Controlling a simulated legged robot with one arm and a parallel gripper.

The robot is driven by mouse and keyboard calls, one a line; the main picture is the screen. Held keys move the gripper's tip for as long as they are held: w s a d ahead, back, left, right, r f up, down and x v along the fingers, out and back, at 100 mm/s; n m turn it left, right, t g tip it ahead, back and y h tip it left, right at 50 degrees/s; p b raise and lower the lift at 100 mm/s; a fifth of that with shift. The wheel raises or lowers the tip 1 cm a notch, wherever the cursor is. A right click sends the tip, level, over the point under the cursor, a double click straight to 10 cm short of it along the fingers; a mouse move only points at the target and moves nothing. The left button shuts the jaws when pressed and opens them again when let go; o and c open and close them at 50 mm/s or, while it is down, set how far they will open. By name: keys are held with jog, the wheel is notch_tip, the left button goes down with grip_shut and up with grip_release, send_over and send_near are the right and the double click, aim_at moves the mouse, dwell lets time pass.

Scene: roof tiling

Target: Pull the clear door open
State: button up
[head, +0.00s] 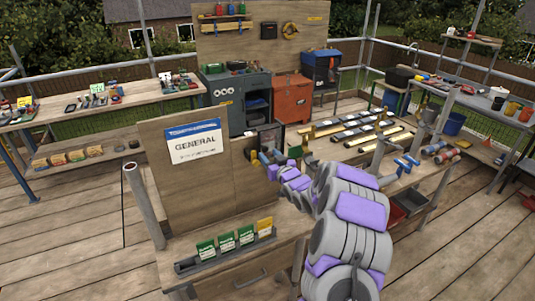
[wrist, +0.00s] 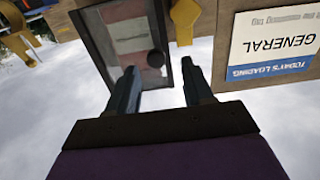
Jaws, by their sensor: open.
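The clear door (wrist: 130,55) shows in the wrist view as a see-through panel in a dark frame, with pale and reddish items behind it. A round black knob (wrist: 155,59) sits on the panel. My gripper (wrist: 160,82) is open, with its two dark fingers spread to either side below the knob; I cannot tell if they touch it. The wrist view is upside down. In the head view a small dark-framed case (head: 270,136) stands by the board's right edge, and my gripper (head: 262,159) is in front of it, partly hiding it.
A wooden board (head: 190,150) with a GENERAL sign (head: 195,142) stands left of the arm. A yellow tag (wrist: 185,20) hangs beside the door. A rack (head: 225,250) of green and yellow cards lies on the front bench. Long bars (head: 350,128) lie on the bench behind my arm.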

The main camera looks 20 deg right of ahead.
aim_at(266, 150)
jog(key=shift+w+a, duration=0.15)
jog(key=shift+w, duration=1.15)
jog(key=shift+w+d, duration=0.3)
jog(key=shift+d, duration=0.4)
jog(key=shift+a, duration=0.35)
jog(key=shift+c, duration=0.6)
jog(key=shift+a, duration=0.2)
jog(key=shift+c, duration=1.4)
jog(key=shift+d, duration=0.3)
grip_shut()
jog(key=shift+a, duration=0.1)
